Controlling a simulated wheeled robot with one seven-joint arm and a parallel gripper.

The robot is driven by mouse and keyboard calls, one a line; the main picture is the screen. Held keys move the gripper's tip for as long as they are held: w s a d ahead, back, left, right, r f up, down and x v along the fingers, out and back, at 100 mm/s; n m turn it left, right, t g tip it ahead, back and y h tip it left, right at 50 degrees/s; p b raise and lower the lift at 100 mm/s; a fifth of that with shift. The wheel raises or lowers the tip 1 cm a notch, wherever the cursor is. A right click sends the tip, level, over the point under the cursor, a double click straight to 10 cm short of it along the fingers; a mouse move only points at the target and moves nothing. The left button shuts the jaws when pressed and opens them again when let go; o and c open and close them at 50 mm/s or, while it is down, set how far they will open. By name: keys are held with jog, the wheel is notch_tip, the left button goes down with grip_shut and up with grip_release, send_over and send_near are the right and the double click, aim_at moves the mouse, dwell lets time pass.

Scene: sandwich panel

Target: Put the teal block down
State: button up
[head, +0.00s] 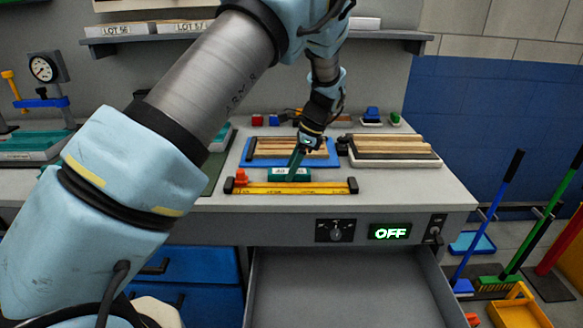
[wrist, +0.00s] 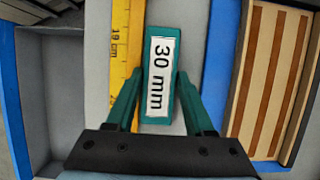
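The teal block (head: 290,175), with a white "30 mm" label, is at the worktop just behind the yellow ruler (head: 295,188). In the wrist view the block (wrist: 161,75) is between the two teal fingers of my gripper (wrist: 160,74), and the fingertips meet its long sides. My gripper (head: 297,160) reaches down onto it from above and is shut on it. The block lies roughly parallel to the ruler (wrist: 124,50), with a narrow gap between them. I cannot tell whether its underside touches the worktop.
Behind is a blue tray (head: 247,152) with wooden strips, and to its right a pale panel stack (head: 395,160). A small red piece (head: 241,175) is at the ruler's left end. An open drawer (head: 340,290) is below the front edge. The display (head: 390,232) reads OFF.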

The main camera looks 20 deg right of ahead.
jog(key=o, duration=0.3)
jog(key=shift+o, duration=0.2)
jog(key=b+v, duration=0.3)
jog(key=v, duration=0.9)
jog(key=w+a+f+n+g+h, duration=0.15)
jog(key=a+n, duration=0.35)
jog(key=a, duration=0.6)
jog(key=w+a+n+h, duration=0.15)
jog(key=a+n, duration=0.25)
jog(key=a, duration=0.6)
jog(key=s+a+f+n, duration=0.1)
jog(key=s+a+n, duration=0.5)
jog(key=a, duration=0.4)
jog(key=s+a+f+n+t+h, duration=0.1)
jog(key=s+a+f+n, duration=0.1)
jog(key=s+a+n, duration=0.4)
jog(key=a+n, duration=0.1)
jog(key=a, duration=0.2)
jog(key=shift+a+f, duration=0.25)
jog(key=shift+a, duration=0.15)
